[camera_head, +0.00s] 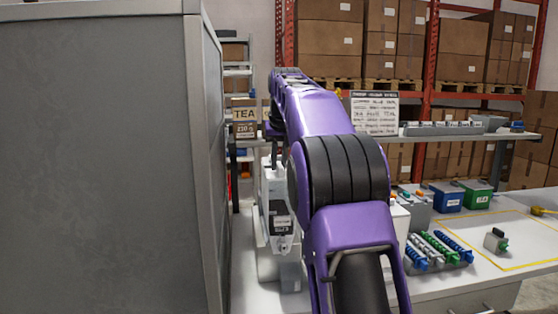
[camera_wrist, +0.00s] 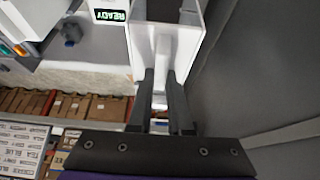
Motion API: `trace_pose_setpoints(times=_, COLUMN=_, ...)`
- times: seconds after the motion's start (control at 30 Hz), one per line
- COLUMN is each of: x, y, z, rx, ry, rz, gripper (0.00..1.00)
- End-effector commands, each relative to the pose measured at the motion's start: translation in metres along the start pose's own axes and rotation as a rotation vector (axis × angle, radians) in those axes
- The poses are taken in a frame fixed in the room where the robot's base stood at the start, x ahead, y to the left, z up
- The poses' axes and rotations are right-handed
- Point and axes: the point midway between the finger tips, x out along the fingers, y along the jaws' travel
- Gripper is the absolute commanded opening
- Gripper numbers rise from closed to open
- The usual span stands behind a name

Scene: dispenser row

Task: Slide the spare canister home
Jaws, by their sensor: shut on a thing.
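In the wrist view my gripper (camera_wrist: 161,76) is shut on the upright grip of a white, box-shaped canister (camera_wrist: 186,42). The canister is beside a pale dispenser housing (camera_wrist: 85,48) whose small display reads READY. I cannot tell how far the canister is seated. In the head view my purple arm hides the gripper.
A tall grey cabinet (camera_head: 110,150) stands close on the left; a grey wall-like surface (camera_wrist: 260,65) is close right in the wrist view. Right of my arm are a rack of blue and green parts (camera_head: 435,250), blue (camera_head: 447,198) and green (camera_head: 476,194) bins, and a yellow-outlined area (camera_head: 510,235).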

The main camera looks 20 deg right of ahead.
Motion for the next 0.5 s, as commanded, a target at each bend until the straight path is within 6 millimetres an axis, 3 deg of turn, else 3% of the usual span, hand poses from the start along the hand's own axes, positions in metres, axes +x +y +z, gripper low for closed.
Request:
trace_pose_setpoints(times=0.17, x=-0.0002, y=-0.0003, z=-0.0002, rx=0.000, ry=0.002, rz=0.000, gripper=0.00)
trace_pose_setpoints(times=0.2, x=-0.0001, y=-0.0003, z=-0.0002, rx=0.000, ry=0.002, rz=0.000, gripper=0.19)
trace_pose_setpoints(times=0.37, x=0.0003, y=-0.0002, z=0.0000, rx=0.000, ry=0.001, rz=0.000, gripper=0.48)
trace_pose_setpoints(times=0.4, x=0.0004, y=-0.0002, z=0.0001, rx=0.000, ry=0.001, rz=0.000, gripper=0.52)
trace_pose_setpoints(times=0.5, x=0.0006, y=-0.0002, z=0.0002, rx=0.000, ry=0.001, rz=0.000, gripper=0.52)
